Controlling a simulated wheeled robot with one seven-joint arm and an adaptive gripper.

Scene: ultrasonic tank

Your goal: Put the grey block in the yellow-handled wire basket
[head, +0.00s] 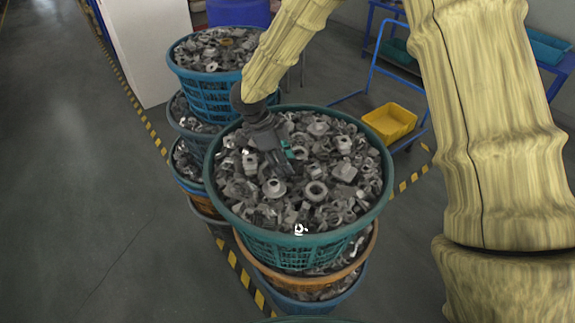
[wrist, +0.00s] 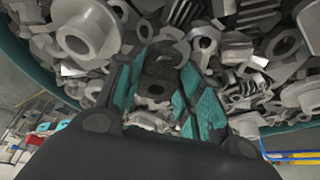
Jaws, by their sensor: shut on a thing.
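My gripper (head: 283,166) reaches down into the top teal basket (head: 376,205), among the grey metal parts heaped in it. In the wrist view, its two fingers with teal pads (wrist: 162,70) close around a dark grey block-like piece (wrist: 156,72) with a hole in its near end. Other parts crowd around the fingertips, so I cannot tell whether the piece is clear of the heap. In the head view, the fingers hide the held piece. No yellow-handled wire basket shows in either view.
The teal basket tops a stack, with an orange basket (head: 366,257) below. Another stack with a blue basket (head: 178,69) stands behind left. A yellow crate (head: 390,121) is at the back right, by a blue frame. Grey floor (head: 80,200) at left is clear.

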